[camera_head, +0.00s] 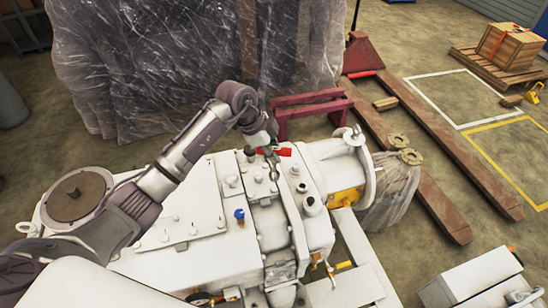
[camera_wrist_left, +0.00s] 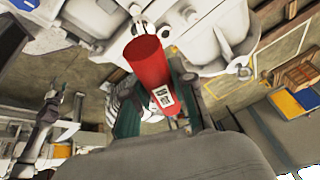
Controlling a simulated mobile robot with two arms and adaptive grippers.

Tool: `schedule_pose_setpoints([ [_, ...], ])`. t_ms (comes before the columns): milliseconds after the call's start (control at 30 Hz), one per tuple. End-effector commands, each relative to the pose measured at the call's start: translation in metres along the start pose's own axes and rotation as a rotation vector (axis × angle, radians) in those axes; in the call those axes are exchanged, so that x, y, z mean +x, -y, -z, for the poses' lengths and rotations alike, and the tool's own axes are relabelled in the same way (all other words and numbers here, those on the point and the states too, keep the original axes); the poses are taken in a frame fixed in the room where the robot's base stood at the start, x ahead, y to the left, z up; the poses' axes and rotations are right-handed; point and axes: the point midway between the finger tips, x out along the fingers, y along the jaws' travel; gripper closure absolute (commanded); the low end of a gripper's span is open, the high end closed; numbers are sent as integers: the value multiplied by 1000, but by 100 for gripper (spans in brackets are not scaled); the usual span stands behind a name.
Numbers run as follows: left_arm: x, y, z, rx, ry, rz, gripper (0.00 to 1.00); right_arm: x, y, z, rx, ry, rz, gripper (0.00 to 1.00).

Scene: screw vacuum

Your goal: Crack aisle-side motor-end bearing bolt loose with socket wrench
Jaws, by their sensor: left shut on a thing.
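My left arm reaches in from the left over the white vacuum pump (camera_head: 190,255). My left gripper (camera_head: 268,148) is shut on the socket wrench, whose red handle (camera_head: 285,151) sticks out to the right. In the left wrist view the red handle (camera_wrist_left: 147,55) with its label stands large in front of the camera. A short metal part (camera_head: 274,173) hangs below the gripper over the pump's top. Whether it sits on a bolt, I cannot tell. The bearing bolt itself cannot be singled out.
A blue-capped fitting (camera_head: 239,216) and several bolt heads stand up from the pump's top. A round flange (camera_head: 366,170) is at its right end. Behind are a plastic-wrapped load (camera_head: 150,65) and a red pallet jack (camera_head: 362,55). A crate (camera_head: 510,45) stands far right.

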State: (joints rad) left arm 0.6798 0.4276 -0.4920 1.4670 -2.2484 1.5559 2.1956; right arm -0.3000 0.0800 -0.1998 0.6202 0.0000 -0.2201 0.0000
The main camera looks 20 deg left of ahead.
Motion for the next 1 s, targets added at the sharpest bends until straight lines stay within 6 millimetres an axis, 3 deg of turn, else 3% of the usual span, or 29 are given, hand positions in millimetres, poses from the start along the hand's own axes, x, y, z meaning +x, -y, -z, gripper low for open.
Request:
schedule_pose_setpoints([
  [467, -3, 1, 1, -2, -1, 3, 100, -6, 0, 0, 0, 0, 1, 47],
  [1000, 35, -5, -15, -3, 0, 2, 100, 15, 1, -1, 0, 0, 1, 47],
])
